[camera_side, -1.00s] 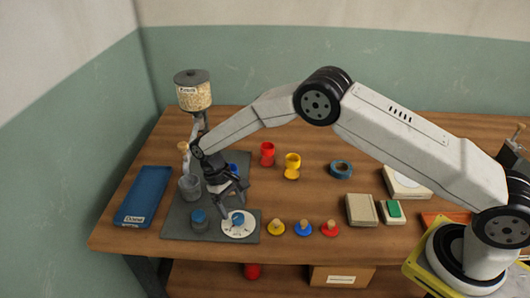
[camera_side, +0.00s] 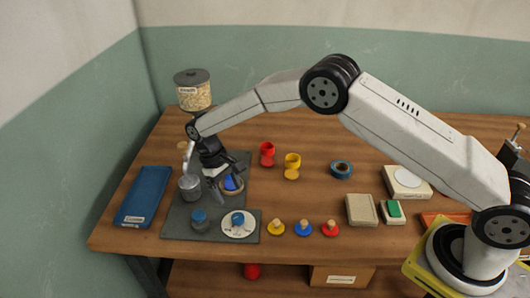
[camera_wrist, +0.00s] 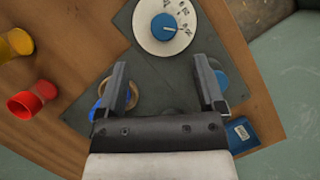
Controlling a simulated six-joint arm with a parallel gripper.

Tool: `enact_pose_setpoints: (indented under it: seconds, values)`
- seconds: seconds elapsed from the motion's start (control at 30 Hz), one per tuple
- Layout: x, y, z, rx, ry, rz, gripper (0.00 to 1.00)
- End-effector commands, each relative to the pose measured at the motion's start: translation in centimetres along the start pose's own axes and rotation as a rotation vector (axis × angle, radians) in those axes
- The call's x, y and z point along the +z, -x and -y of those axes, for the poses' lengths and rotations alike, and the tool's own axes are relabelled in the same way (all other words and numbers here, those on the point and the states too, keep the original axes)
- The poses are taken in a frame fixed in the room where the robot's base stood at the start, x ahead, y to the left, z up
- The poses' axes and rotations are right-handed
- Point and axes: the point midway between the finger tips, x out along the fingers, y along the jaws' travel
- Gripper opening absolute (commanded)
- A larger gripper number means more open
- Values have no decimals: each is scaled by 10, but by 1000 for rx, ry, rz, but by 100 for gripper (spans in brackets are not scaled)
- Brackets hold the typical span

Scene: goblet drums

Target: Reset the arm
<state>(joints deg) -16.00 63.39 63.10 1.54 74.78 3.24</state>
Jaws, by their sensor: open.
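My gripper (camera_side: 222,190) is open and empty above the dark grey mat (camera_side: 182,226) at the left of the table. It hangs over the mat's middle, close to a blue goblet-shaped piece (camera_side: 232,183) that it partly hides. In the wrist view my gripper's two fingers (camera_wrist: 163,90) stand wide apart with bare mat between them. A white dial with a blue knob (camera_side: 238,223) sits at the mat's front right. It also shows in the wrist view (camera_wrist: 180,45).
A hopper of pale grains (camera_side: 193,95) stands at the back left, and a blue tray (camera_side: 144,196) lies at the far left. Red (camera_side: 267,154) and yellow (camera_side: 292,166) goblets, a tape roll (camera_side: 341,169) and several coloured knobs (camera_side: 303,229) occupy the middle.

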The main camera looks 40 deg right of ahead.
Motion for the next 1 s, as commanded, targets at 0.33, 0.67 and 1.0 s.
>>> enact_pose_setpoints:
  seconds: [0.33,0.67,1.0]
  values:
    - [35,25,-30,-17,-41,-115,87]
    - [90,40,-61,-29,-89,-251,87]
    - [158,39,-84,-30,-138,-393,87]
